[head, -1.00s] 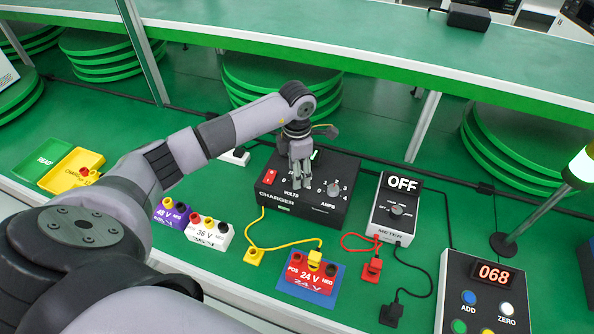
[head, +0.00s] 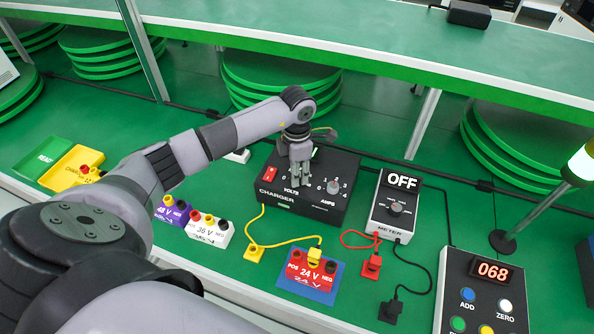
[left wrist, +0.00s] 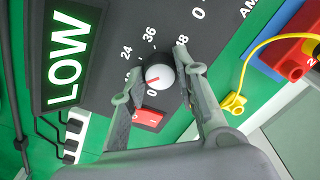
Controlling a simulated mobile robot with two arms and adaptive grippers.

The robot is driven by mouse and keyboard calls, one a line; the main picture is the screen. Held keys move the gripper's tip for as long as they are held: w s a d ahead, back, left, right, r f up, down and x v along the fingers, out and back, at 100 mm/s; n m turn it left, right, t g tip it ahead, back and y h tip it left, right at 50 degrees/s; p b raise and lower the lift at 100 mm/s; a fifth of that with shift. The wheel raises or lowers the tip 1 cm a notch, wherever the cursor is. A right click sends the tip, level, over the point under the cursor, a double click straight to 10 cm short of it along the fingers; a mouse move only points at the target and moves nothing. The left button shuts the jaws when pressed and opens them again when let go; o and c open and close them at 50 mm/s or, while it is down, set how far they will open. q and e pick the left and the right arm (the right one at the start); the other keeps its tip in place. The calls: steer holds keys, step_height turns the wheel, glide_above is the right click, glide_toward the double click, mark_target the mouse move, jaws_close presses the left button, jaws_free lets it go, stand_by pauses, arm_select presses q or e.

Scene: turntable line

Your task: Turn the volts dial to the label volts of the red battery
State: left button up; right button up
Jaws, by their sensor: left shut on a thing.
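The black charger (head: 326,203) stands mid-table with a VOLTS label and an AMPS dial (head: 333,187). My left gripper (head: 300,178) comes down over its volts dial, which it hides in the head view. In the left wrist view my left gripper (left wrist: 152,76) is shut on the volts dial (left wrist: 161,71), one finger on each side. The dial is pale with a red pointer mark, which lies toward the lower left, near the 0 and 12 marks. The red battery (head: 296,279), labelled 24 V, sits in front on a blue mat (head: 335,288). My right gripper is not in view.
A lit LOW display (left wrist: 68,58) shows beside the dial. A meter (head: 383,215) reading OFF stands right of the charger. Purple 48 V (head: 170,215) and white 36 V (head: 208,235) batteries stand left. A button panel (head: 459,279) shows 068. Cables cross the table front.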

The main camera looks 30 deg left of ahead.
arm_select(q)
steer(key=c, duration=0.3)
steer(key=shift+f+m+b, duration=0.15)
steer(key=shift+m+b, duration=0.55)
steer(key=shift+b, duration=0.25)
steer(key=m+b, duration=0.3)
steer(key=shift+f, duration=0.1)
steer(key=m+b, duration=0.3)
steer(key=shift+r+m+b, duration=0.2)
steer(key=shift+m+b, duration=0.5)
steer(key=shift+m, duration=0.4)
